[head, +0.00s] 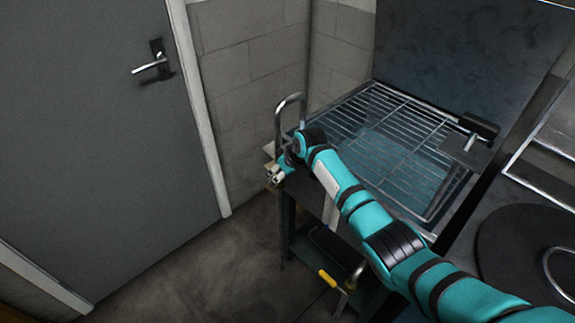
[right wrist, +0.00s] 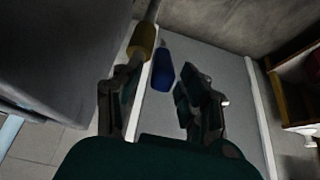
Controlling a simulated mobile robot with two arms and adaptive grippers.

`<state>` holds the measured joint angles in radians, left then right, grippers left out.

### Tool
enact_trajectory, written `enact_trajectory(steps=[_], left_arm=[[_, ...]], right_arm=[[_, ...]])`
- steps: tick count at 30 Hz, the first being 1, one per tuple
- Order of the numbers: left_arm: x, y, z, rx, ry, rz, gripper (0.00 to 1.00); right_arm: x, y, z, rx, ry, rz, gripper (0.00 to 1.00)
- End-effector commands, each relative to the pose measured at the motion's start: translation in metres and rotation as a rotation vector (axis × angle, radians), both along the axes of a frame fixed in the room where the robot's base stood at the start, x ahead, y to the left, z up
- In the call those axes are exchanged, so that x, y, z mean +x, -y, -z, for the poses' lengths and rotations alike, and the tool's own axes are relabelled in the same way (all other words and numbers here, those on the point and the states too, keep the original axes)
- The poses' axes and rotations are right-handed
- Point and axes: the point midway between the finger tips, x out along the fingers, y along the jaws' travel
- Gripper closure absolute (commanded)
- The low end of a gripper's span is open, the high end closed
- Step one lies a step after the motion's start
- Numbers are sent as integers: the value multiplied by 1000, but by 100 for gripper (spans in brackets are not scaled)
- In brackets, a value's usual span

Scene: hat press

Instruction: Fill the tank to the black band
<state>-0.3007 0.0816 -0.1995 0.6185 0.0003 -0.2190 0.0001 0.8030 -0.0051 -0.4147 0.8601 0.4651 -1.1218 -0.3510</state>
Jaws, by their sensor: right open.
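The tank (head: 372,98) is a rectangular metal basin under a wire rack (head: 405,118), with bluish water visible through the bars. I cannot make out the black band. A curved metal spout (head: 289,98) rises at the tank's left corner. My right gripper (head: 275,174) is beside the spout's foot, partly hidden by its own wrist. In the right wrist view the gripper (right wrist: 158,82) is open. A blue handle-like piece (right wrist: 162,68) lies ahead between its fingers, apparently untouched. A brass-coloured fitting (right wrist: 142,40) is close to the left finger. My left gripper is out of view.
A dark round plate (head: 510,245) is at the right, and a metal bracket (head: 467,150) stands at the tank's right edge. A yellow-ended handle (head: 327,278) is below the tank. A grey door (head: 90,130) is at left, with clear floor before it.

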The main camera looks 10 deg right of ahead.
Motion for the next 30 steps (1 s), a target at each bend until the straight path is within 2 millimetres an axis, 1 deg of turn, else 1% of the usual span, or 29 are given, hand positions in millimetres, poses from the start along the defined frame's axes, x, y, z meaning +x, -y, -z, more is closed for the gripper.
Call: enact_trajectory(steps=[4, 12, 16, 21, 30], left_arm=[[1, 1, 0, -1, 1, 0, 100], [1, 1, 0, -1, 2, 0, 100], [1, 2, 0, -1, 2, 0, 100], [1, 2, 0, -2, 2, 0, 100], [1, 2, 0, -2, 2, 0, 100]], right_arm=[[-9, 8, -19, -2, 4, 0, 58], [-31, 23, -68, -3, 5, -1, 58], [-39, 28, -84, 0, 2, 1, 58], [-44, 32, -92, -1, 0, 0, 58], [-44, 32, -93, -1, 0, 0, 58]])
